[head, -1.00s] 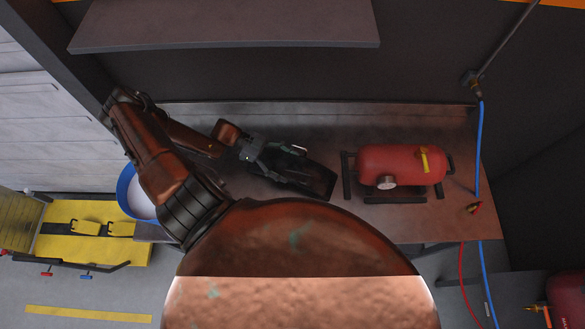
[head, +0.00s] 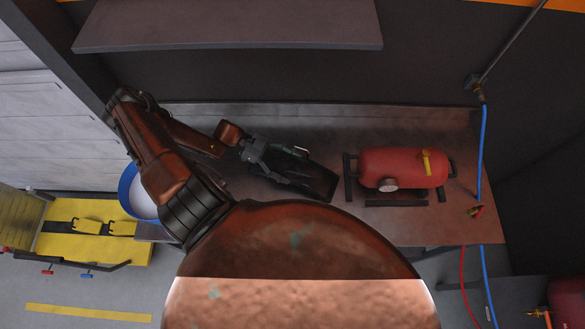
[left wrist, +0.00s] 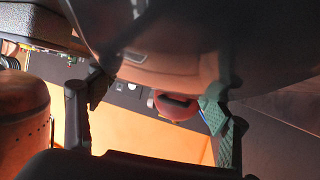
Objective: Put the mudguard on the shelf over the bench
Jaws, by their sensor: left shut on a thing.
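The black mudguard (head: 318,182) is a dark, long piece over the bench (head: 410,125), partly covered by my gripper. My left gripper (head: 290,168) is shut on the mudguard at its left part. I cannot tell whether the mudguard still touches the bench top. In the left wrist view, a dark curved surface, likely the mudguard (left wrist: 190,35), fills the top, with the finger pads of my left gripper (left wrist: 158,105) on either side below it. The grey shelf (head: 230,22) is on the wall above the bench and looks empty. My right gripper is not in view.
A red air tank (head: 400,167) on a dark stand is on the bench right of the mudguard. A blue hose (head: 482,150) hangs at the bench's right end. A blue-rimmed bucket (head: 140,195) is at the left. The bench's back strip is clear.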

